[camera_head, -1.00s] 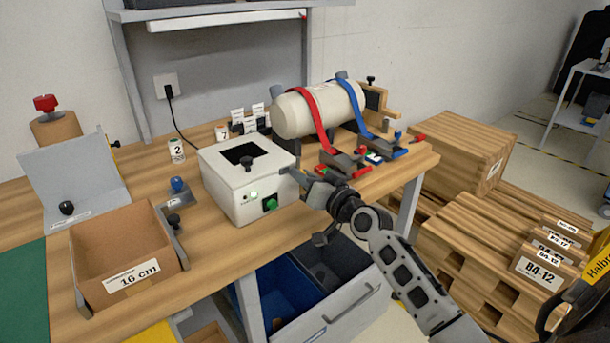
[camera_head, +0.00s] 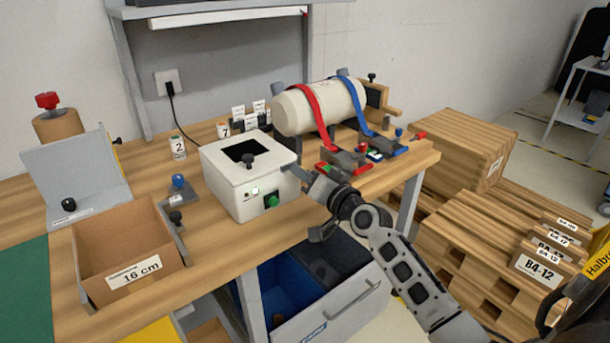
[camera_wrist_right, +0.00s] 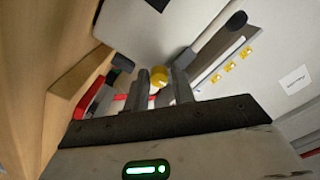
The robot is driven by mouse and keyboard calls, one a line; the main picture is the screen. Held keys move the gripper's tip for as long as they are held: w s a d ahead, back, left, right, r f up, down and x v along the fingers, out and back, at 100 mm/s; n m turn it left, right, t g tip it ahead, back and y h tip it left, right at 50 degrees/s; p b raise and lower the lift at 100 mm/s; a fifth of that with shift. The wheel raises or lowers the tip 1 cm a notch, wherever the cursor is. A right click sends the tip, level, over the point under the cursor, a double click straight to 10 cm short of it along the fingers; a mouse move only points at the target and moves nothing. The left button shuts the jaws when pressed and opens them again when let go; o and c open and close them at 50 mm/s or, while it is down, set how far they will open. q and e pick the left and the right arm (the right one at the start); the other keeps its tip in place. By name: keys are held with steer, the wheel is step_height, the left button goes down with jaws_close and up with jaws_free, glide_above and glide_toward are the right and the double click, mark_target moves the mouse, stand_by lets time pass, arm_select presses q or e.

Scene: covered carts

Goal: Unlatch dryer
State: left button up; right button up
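The dryer seems to be the white box (camera_head: 240,195) on the table, with a dark window and a black knob on top and a green button on its front. My right gripper (camera_head: 303,177) is at the box's right side. In the right wrist view its fingers (camera_wrist_right: 160,88) stand a little apart, with a small yellow knob (camera_wrist_right: 160,76) between or just beyond them. I cannot tell whether the fingers grip the knob. My left gripper is not in view.
A cardboard box (camera_head: 133,283) and a black-knobbed fixture (camera_head: 172,218) are to the left. An open drawer (camera_head: 345,310) is below the table edge, under my right arm.

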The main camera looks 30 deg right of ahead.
steer(key=shift+o, duration=1.2)
steer(key=shift+d+r, duration=0.3)
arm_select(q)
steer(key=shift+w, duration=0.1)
arm_select(e)
steer(key=shift+f, duration=0.1)
steer(key=shift+a+f, duration=0.1)
steer(key=shift+s, duration=0.35)
arm_select(q)
steer(key=b, duration=0.1)
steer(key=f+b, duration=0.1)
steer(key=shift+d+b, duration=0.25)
steer(key=shift+b, duration=0.15)
arm_select(e)
steer(key=s+d, duration=0.1)
steer(key=s, duration=1.4)
steer(key=shift+d, duration=0.15)
steer(key=shift+s, duration=0.1)
